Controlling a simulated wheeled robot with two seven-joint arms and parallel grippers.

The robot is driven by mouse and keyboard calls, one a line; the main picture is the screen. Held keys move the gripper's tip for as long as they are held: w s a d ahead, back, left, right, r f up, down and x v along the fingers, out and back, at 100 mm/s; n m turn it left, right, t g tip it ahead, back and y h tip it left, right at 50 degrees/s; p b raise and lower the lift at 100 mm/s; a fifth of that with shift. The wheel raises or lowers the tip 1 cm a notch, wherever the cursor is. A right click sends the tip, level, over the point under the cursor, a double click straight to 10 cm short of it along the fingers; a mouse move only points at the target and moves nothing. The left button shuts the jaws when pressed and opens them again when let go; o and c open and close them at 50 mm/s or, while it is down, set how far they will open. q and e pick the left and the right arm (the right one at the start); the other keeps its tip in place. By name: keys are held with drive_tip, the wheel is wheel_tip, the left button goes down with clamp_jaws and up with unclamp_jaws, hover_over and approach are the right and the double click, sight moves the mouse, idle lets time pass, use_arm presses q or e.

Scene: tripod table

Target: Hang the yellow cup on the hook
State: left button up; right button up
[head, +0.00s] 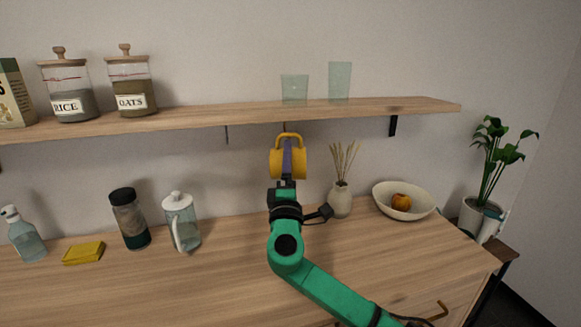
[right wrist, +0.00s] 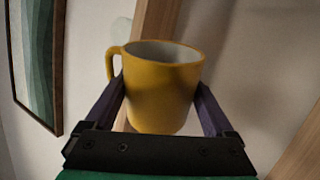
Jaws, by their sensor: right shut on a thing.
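The yellow cup (head: 274,164) is held up in front of the wall, just below the wooden shelf. My right gripper (head: 287,148) is shut on it; in the right wrist view the purple fingers (right wrist: 160,90) press on both sides of the cup (right wrist: 160,100). Its handle points up toward the shelf in the head view and to the left in the right wrist view. A thin hook (head: 284,127) hangs under the shelf right above the handle. I cannot tell whether handle and hook touch. My left gripper is out of view.
The shelf (head: 200,118) carries jars and two glasses (head: 295,88). A dark bracket (head: 393,126) is under its right part.

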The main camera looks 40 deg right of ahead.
drive_tip(key=w+d, duration=0.3)
drive_tip(key=w, duration=0.3)
drive_tip(key=shift+d+f, duration=0.15)
drive_tip(key=shift+d, duration=0.05)
drive_tip(key=shift+w+d+f+b, duration=0.4)
drive_tip(key=shift+w+b, duration=0.25)
drive_tip(key=shift+b, duration=0.25)
drive_tip(key=shift+f+b, duration=0.3)
drive_tip(key=shift+b, duration=0.2)
drive_tip(key=o, duration=1.5)
drive_tip(key=shift+a+f, duration=0.1)
drive_tip(key=shift+a, duration=0.05)
